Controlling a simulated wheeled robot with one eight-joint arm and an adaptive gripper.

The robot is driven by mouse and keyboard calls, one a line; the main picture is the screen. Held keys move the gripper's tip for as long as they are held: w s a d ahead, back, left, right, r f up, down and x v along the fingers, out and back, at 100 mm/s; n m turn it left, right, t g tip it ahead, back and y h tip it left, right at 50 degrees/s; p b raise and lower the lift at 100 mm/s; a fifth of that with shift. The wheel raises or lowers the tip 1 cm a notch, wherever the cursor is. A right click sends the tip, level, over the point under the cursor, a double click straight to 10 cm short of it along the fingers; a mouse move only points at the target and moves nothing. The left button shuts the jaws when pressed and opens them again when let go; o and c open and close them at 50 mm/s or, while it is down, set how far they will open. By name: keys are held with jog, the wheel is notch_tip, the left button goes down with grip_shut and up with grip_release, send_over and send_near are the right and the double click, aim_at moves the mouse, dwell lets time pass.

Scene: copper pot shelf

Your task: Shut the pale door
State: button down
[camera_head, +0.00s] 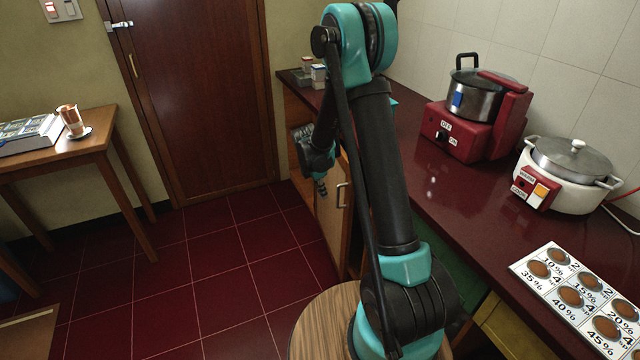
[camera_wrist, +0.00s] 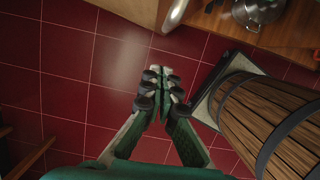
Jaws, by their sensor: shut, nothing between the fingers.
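The pale door (camera_head: 334,200) is a light wood cabinet door under the dark red counter, with a metal handle (camera_head: 342,195). It appears to stand partly open, and my arm hides part of it. Its pale panel shows at the top edge of the wrist view (camera_wrist: 138,9), with the handle (camera_wrist: 176,14) beside it. My gripper (camera_head: 321,188) is shut and empty, pointing down just left of the door in the head view. In the wrist view its closed fingers (camera_wrist: 160,78) are over the red floor tiles, apart from the handle.
A metal pot (camera_wrist: 255,12) sits on a wood surface beside the door. The counter (camera_head: 440,205) holds cookers. A table (camera_head: 95,150) stands left; floor between is clear.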

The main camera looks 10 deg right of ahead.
jog(key=shift+w+d, duration=0.25)
jog(key=shift+d, duration=0.35)
jog(key=shift+w+d, duration=0.2)
jog(key=shift+d, duration=0.45)
jog(key=shift+w+d, duration=0.25)
jog(key=shift+d, duration=0.35)
jog(key=d, duration=0.4)
jog(key=shift+w+d, duration=0.2)
jog(key=shift+d, duration=0.1)
jog(key=shift+a, duration=0.1)
